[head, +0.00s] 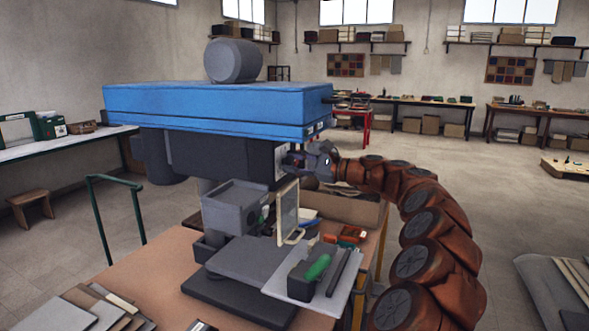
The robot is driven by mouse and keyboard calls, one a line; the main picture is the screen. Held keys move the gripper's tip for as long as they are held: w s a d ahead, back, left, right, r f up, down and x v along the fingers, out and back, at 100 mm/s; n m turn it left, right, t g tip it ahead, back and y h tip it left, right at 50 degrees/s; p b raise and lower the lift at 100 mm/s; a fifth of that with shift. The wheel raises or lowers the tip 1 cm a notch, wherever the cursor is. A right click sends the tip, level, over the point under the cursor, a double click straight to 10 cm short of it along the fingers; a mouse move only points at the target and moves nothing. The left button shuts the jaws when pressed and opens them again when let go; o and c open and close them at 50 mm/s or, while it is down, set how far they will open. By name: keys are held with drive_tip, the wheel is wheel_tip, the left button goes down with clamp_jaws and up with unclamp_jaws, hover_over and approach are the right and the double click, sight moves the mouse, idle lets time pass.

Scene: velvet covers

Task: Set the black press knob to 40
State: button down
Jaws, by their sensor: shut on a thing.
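The press is a large machine with a blue top housing (215,105) and a dark body (215,155) below it, standing at the back of the worktable (140,270). My gripper (293,161) reaches in from the right to the right-hand face of the dark body, just under the blue housing. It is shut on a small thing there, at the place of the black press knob. The fingers hide the knob, and its scale and setting cannot be read from this view.
An open cardboard box (350,207) sits behind. Floor is free at right.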

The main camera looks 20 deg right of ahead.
drive_tip(key=shift+n, duration=0.3)
drive_tip(key=c, duration=0.8)
unclamp_jaws()
drive_tip(key=shift+o, duration=0.2)
drive_tip(key=v, duration=1.2)
drive_tip(key=shift+a, duration=0.1)
